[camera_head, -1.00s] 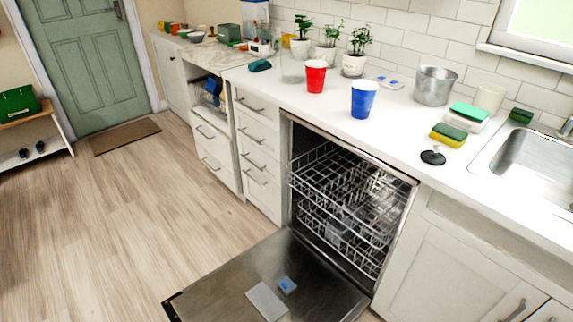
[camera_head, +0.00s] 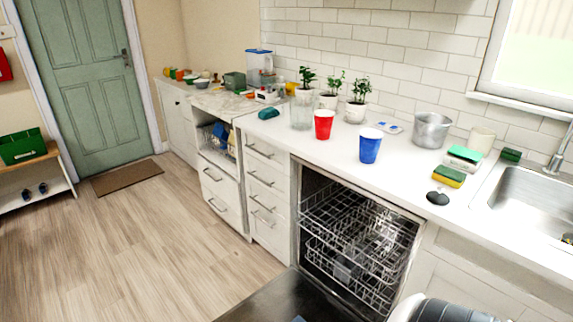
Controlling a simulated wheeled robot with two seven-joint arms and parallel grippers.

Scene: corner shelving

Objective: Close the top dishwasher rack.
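The top dishwasher rack (camera_head: 345,213) is a wire rack in the upper part of the open dishwasher. It appears to sit mostly inside the opening, with its front near the front edge of the cavity. The lower rack (camera_head: 340,264) lies below it, inside the tub. The dishwasher door (camera_head: 285,298) is folded down, and its near part is cut off by the bottom of the view. A grey and black rounded part of mine shows at the bottom right. I see neither gripper's fingers.
The white counter (camera_head: 310,150) above the dishwasher holds a red cup (camera_head: 323,125), a blue cup (camera_head: 370,146), potted plants, a metal bucket (camera_head: 431,130) and sponges (camera_head: 449,176). A sink (camera_head: 530,200) is at the right. The wooden floor (camera_head: 150,240) at the left is clear.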

